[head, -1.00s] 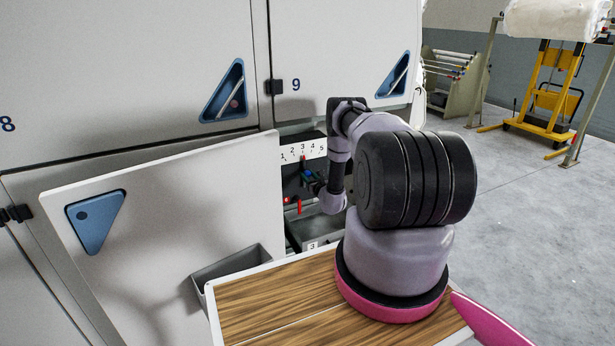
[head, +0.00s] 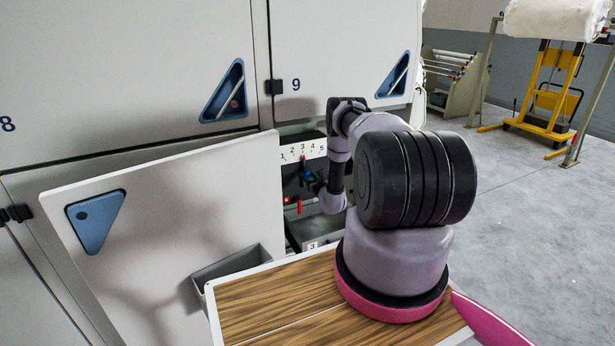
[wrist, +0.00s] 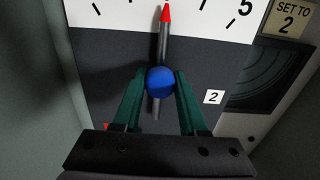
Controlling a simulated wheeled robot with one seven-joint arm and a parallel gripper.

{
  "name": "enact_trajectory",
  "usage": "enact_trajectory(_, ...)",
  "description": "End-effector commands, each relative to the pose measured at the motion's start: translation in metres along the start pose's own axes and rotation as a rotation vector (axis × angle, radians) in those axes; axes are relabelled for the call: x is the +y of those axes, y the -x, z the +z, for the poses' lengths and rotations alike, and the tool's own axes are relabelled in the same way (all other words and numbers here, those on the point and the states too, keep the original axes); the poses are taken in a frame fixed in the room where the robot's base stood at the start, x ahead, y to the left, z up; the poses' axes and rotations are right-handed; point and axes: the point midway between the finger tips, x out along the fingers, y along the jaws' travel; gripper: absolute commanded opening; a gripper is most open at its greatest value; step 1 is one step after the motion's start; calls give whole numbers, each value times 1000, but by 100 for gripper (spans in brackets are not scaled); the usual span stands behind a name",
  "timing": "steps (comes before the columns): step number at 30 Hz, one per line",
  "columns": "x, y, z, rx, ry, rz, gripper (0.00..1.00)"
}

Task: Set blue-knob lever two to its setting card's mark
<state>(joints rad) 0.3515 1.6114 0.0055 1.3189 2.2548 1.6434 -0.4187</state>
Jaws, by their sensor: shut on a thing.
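The blue knob (wrist: 160,82) of lever two sits between the green fingers of my gripper (wrist: 160,88), which is shut on it. A grey pointer with a red tip (wrist: 166,14) runs up from the knob to the white scale (wrist: 115,10). The number at the tip is cut off in the wrist view; in the head view, the red tip (head: 303,158) stands near 3 on the scale (head: 317,149). A plate marked 2 (wrist: 214,97) is right of the knob. The setting card (wrist: 292,20) reads "SET TO 2". My gripper (head: 309,176) is small and partly hidden in the head view.
A red lever (head: 299,206) stands below the knob, above a grey tray marked 3 (head: 312,246). The opened white panel (head: 160,220) and a grey bin (head: 232,270) are to the left. A wooden top (head: 270,310) is in front. Open floor lies right.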

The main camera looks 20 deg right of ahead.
Motion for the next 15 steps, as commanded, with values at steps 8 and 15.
enact_trajectory(8, -1, 0, 0, 1, 0, -1, 0)
enact_trajectory(15, 5, 0, -1, 1, 65, -1, 0)
